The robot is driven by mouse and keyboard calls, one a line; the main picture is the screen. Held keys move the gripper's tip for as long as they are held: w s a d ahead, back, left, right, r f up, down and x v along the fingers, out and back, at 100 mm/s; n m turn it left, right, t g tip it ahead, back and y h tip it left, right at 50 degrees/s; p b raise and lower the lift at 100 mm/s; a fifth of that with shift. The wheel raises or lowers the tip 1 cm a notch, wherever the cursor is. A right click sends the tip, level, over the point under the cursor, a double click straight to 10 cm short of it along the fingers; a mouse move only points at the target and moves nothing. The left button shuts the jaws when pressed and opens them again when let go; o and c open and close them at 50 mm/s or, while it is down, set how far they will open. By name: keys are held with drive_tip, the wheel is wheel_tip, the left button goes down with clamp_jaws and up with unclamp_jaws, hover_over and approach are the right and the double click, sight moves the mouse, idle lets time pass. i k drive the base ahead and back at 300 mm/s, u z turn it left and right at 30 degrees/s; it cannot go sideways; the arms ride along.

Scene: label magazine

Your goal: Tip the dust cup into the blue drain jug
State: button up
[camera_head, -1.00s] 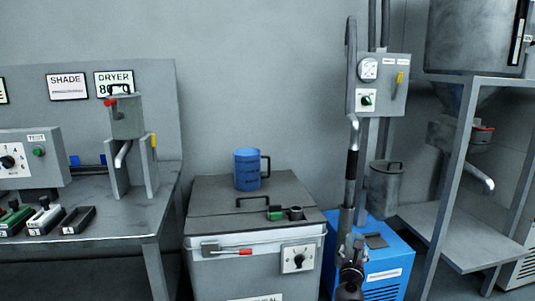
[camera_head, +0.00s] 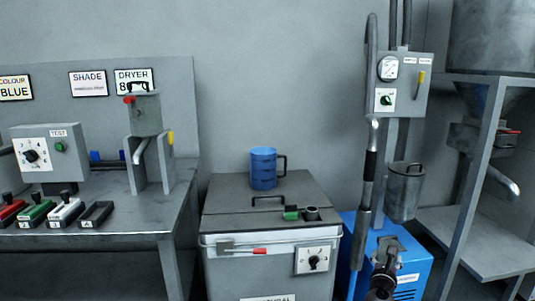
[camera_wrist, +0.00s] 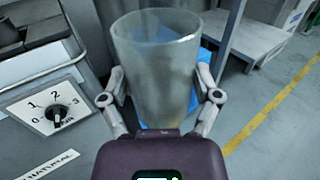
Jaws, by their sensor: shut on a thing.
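The dust cup (camera_wrist: 155,75) is a clear, smoky, open-topped cup in the wrist view. My gripper (camera_wrist: 160,92) is shut on it, with one finger at each side. Its mouth is at the top of the picture, and I cannot make out what is inside. In the head view my dark gripper (camera_head: 384,275) is low in front of the blue machine, and I cannot clearly pick out the cup there. The blue drain jug (camera_head: 263,168), with a dark handle on its right, stands upright on the grey bin's lid, up and left of my gripper.
The grey bin (camera_head: 225,270) has a lid handle and a dial. The blue machine (camera_head: 418,262) stands to its right, with a grey canister (camera_head: 405,190) above. A bench (camera_head: 100,240) is at left and a metal stand (camera_head: 465,200) at right. Jug surroundings look mostly clear.

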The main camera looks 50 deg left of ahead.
sight(263, 159)
drive_tip(key=z, duration=0.05)
drive_tip(key=k, duration=1.25)
drive_tip(key=u, duration=0.95)
drive_tip(key=i, duration=1)
drive_tip(key=z, duration=0.05)
